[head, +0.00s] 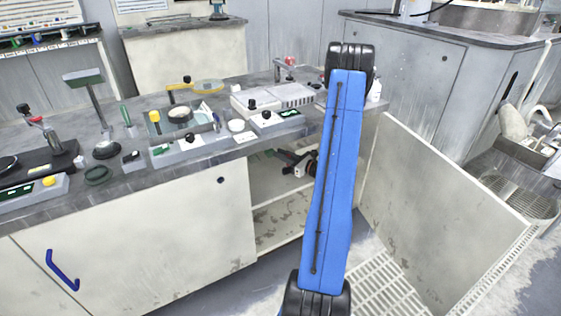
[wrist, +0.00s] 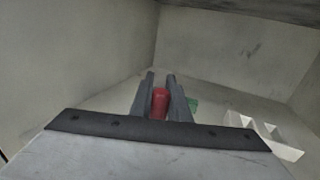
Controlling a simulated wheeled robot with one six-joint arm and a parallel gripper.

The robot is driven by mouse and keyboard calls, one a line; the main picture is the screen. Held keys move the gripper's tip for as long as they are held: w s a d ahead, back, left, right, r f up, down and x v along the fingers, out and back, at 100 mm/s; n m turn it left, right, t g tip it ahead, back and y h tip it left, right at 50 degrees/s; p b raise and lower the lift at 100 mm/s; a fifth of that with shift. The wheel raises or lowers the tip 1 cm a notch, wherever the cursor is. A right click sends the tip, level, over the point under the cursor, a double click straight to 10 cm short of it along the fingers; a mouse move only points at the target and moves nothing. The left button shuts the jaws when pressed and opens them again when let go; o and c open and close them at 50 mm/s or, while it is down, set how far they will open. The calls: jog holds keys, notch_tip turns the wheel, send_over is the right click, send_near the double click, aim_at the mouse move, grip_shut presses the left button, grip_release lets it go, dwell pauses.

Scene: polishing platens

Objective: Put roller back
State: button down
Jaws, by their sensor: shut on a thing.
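In the wrist view my gripper (wrist: 160,82) has its two grey fingers close on either side of a red cylindrical piece, which looks like part of the roller (wrist: 160,101). The rest of the roller is hidden by the fingers and the wrist. The gripper is inside a pale cabinet compartment. In the head view the dark end of my arm (head: 297,162) shows in the open cabinet (head: 274,213) under the counter. The fingers and the roller cannot be made out there.
The open cabinet door (head: 440,210) stands to the right of the opening. The counter (head: 130,172) above is crowded with polishing gear.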

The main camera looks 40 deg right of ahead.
jog(key=shift+w+f, duration=0.15)
jog(key=shift+f, duration=0.75)
jog(key=shift+w+f, duration=0.1)
jog(key=shift+f, duration=0.75)
jog(key=shift+f, duration=0.15)
jog(key=c, duration=1.7)
grip_release()
jog(key=shift+s, duration=0.1)
jog(key=s, duration=0.4)
jog(key=s+d, duration=0.1)
jog(key=s, duration=0.6)
jog(key=shift+s+d+r, duration=0.2)
jog(key=shift+s+d, duration=0.15)
jog(key=shift+d, duration=0.05)
